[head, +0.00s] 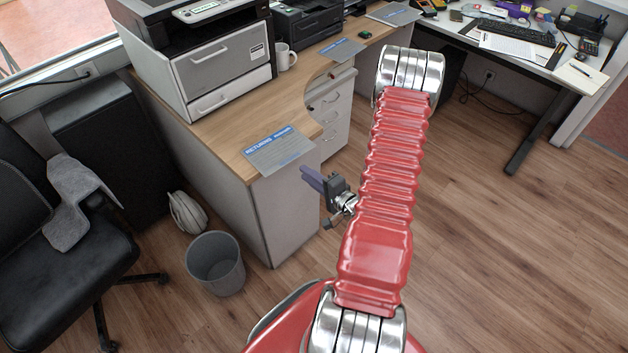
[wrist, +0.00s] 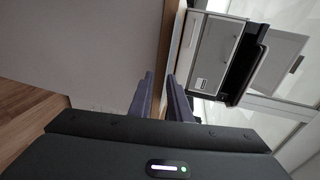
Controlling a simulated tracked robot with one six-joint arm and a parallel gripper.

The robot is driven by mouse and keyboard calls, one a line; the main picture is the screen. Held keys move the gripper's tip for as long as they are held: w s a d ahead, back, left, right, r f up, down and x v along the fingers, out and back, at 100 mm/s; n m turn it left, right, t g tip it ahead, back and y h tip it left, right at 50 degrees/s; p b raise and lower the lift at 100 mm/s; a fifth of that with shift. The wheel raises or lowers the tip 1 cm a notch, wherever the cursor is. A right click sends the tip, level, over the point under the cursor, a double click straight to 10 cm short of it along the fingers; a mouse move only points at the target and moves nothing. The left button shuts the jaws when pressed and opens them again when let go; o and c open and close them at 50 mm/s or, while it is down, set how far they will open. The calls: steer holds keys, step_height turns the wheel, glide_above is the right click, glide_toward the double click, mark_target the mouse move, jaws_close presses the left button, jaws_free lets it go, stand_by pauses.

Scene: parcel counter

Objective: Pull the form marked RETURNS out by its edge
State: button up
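The form marked RETURNS (head: 280,153) is a pale grey sheet with a blue header. In the head view it lies flat at the near corner of the wooden counter, and its near edge sticks out past the counter's edge. My gripper (head: 305,174) is just right of that edge and slightly below it in the picture, apart from the form. Its two dark purple-grey fingers also show in the wrist view (wrist: 160,75), with an empty gap between them; it is open.
A printer (head: 222,60) and a white mug (head: 285,58) stand behind. A waste bin (head: 216,263) stands on the floor below.

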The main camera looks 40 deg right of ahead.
steer(key=w, duration=0.7)
steer(key=shift+w+d, duration=0.2)
steer(key=shift+w, duration=0.05)
steer(key=shift+c, duration=0.4)
jaws_close()
steer(key=shift+f, duration=0.1)
stand_by(1.1)
